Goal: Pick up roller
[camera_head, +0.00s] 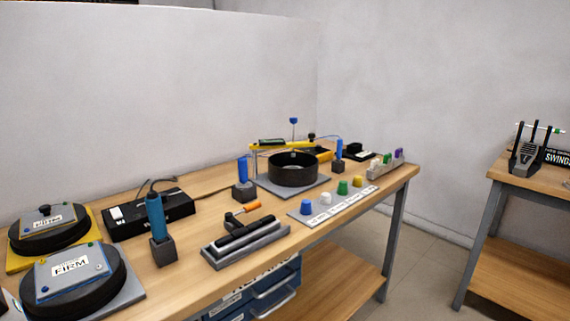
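What looks like the roller (247,231) is a dark cylinder lying in a grey tray (222,262) near the front edge of the workbench. A small frame joins it to an orange handle (247,208) that sticks up behind it. The tray sits on the wooden bench top. Nothing covers the roller from this angle. My gripper is not in view.
Blue-handled tools in dark blocks (162,248) (243,193) stand left of and behind the tray. Round pads (75,290) are at left, a black bowl (293,172) behind, coloured knobs (326,199) at right. A second bench (535,186) stands far right.

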